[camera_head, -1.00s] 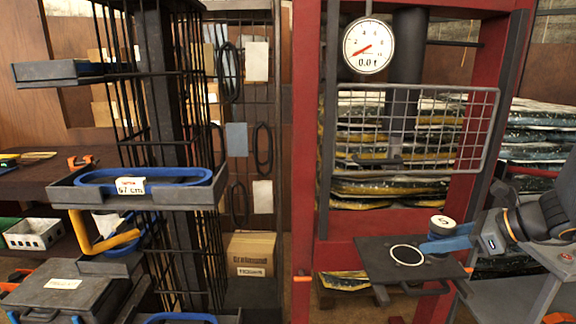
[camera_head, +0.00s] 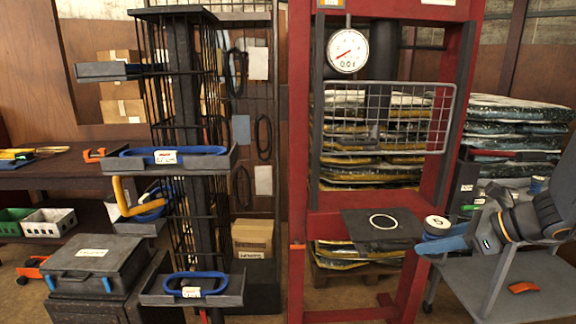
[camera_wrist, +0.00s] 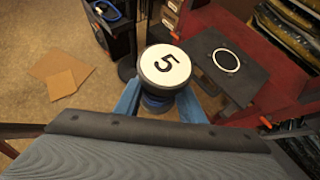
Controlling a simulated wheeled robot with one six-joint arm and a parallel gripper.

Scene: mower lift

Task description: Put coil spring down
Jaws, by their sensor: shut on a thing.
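The coil spring (camera_head: 437,225) has a white top cap, and in the wrist view (camera_wrist: 164,67) that cap reads "5". A dark rim and a blue lower part show below the cap. My gripper (camera_head: 440,240) has blue fingers and is shut on the spring, holding it upright. In the wrist view the blue fingers (camera_wrist: 160,103) lie on either side of it. The spring is beside the press's dark plate (camera_head: 366,236), to its right in the head view. A white ring mark (camera_head: 383,221) is on the plate, with nothing on it.
The red press frame (camera_head: 300,130) stands around the plate, with a wire mesh guard (camera_head: 385,118) and a gauge (camera_head: 347,51) above. A dark rack with trays of blue belts (camera_head: 175,156) stands at left. A grey cart (camera_head: 530,285) is at right.

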